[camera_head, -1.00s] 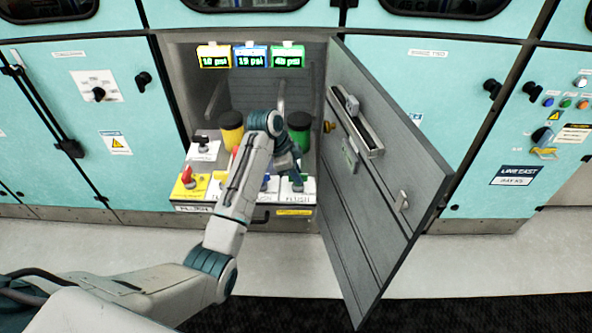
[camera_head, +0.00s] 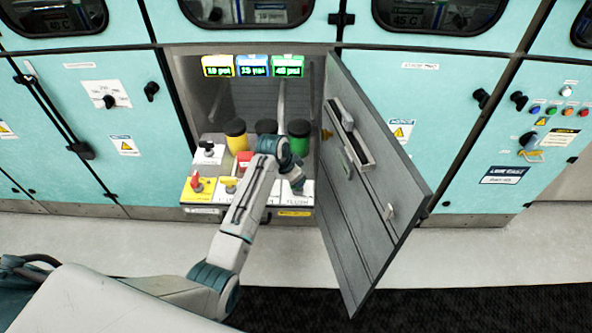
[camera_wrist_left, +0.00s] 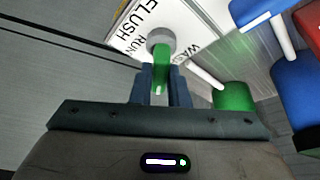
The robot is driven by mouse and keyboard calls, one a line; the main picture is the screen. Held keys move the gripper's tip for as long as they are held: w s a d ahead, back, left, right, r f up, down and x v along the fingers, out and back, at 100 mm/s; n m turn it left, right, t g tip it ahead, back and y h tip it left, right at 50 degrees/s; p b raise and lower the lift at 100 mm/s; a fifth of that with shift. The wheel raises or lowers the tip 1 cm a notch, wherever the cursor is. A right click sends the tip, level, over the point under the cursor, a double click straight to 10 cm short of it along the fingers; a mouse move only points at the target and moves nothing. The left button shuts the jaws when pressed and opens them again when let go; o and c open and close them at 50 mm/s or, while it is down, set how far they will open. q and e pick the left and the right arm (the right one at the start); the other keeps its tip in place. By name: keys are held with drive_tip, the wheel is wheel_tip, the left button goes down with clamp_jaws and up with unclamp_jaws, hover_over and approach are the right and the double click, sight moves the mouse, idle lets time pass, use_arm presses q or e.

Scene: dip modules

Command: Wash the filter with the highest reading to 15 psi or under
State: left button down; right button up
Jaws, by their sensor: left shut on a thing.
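In the head view, the green filter (camera_head: 299,142) with a black cap stands at the right of the open bay, the yellow filter (camera_head: 236,140) at the left. Between them a black cap (camera_head: 266,127) shows, its body hidden by my arm. The green display (camera_head: 288,66) reads in the forties of psi, above the yellow display (camera_head: 217,66) at about 10 and the blue display (camera_head: 253,66) in the teens; digits are blurred. My left gripper (camera_head: 298,187) is at the green station's white panel. In the left wrist view it is shut on the green valve handle (camera_wrist_left: 161,72), beside FLUSH and RUN labels.
The grey door (camera_head: 375,190) stands open to the right of the bay, close to my left arm. A red knob (camera_head: 196,184) and a yellow handle (camera_head: 229,184) stand on panels to the left. In the wrist view, a blue cylinder (camera_wrist_left: 298,90) and green cylinder (camera_wrist_left: 235,95) are right of the fingers.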

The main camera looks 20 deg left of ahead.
use_arm(q)
drive_tip(key=n+p, duration=0.2)
drive_tip(key=n+y+p, duration=0.1)
drive_tip(key=n+t+y+p, duration=0.1)
drive_tip(key=n+p, duration=0.1)
drive_tip(key=shift+d+r+n+p, duration=0.15)
drive_tip(key=shift+r+n+p, duration=0.15)
drive_tip(key=n+y+p, duration=0.1)
drive_tip(key=n, duration=0.1)
drive_tip(key=shift+f+n, duration=0.1)
drive_tip(key=shift+n, duration=0.2)
drive_tip(key=shift+d+f+n+y+p, duration=0.1)
drive_tip(key=shift+n+y+p, duration=0.5)
drive_tip(key=shift+n, duration=0.6)
drive_tip(key=c, duration=1.4)
unclamp_jaws()
drive_tip(key=b+v, duration=0.1)
drive_tip(key=v, duration=0.9)
drive_tip(key=shift+r, duration=0.4)
